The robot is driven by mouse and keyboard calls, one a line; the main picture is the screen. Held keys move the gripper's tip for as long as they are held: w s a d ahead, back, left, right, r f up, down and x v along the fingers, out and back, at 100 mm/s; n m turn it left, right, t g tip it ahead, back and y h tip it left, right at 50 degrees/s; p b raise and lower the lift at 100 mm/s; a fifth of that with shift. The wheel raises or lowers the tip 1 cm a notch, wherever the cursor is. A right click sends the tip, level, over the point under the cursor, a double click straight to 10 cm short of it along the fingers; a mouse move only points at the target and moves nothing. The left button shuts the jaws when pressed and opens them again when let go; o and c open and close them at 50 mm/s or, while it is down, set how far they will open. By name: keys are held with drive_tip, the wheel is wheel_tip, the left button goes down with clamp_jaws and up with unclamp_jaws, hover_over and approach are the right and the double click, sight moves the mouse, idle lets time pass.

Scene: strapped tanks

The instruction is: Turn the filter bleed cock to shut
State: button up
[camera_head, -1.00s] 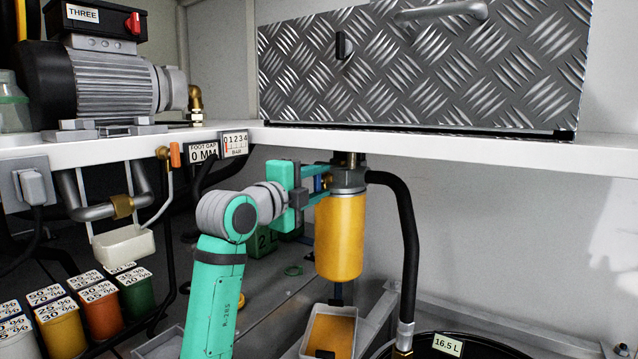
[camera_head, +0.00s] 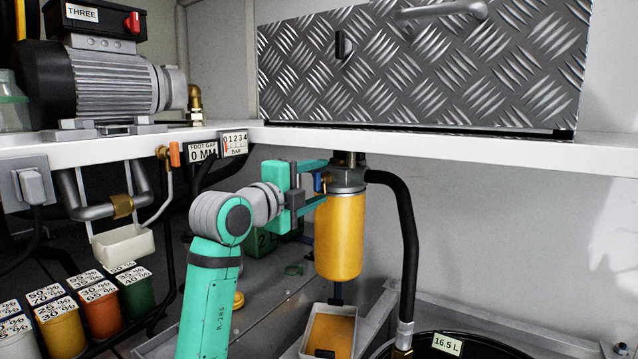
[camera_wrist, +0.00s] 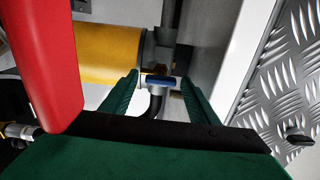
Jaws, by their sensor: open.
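The yellow filter (camera_head: 340,236) hangs below the white shelf under a grey head (camera_head: 347,179). The bleed cock, with a small blue handle (camera_head: 318,182), sits at the left side of that head. In the wrist view the blue handle (camera_wrist: 158,81) lies crosswise between my fingertips, with a brass-coloured part behind it. My gripper (camera_head: 318,183) is open, its green fingers on either side of the cock; in the wrist view the gripper (camera_wrist: 160,80) shows a gap on both sides of the handle. I cannot tell whether either finger touches it.
The white shelf (camera_head: 420,143) runs just above my gripper. A black hose (camera_head: 407,240) curves down right of the filter. A tray (camera_head: 330,333) with yellowish contents stands below it. A hanging white cup (camera_head: 124,243) and an orange-handled valve (camera_head: 175,154) are at the left.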

drive_tip(key=v, duration=0.9)
drive_tip(key=shift+s+a, duration=0.2)
drive_tip(key=shift+s, duration=0.05)
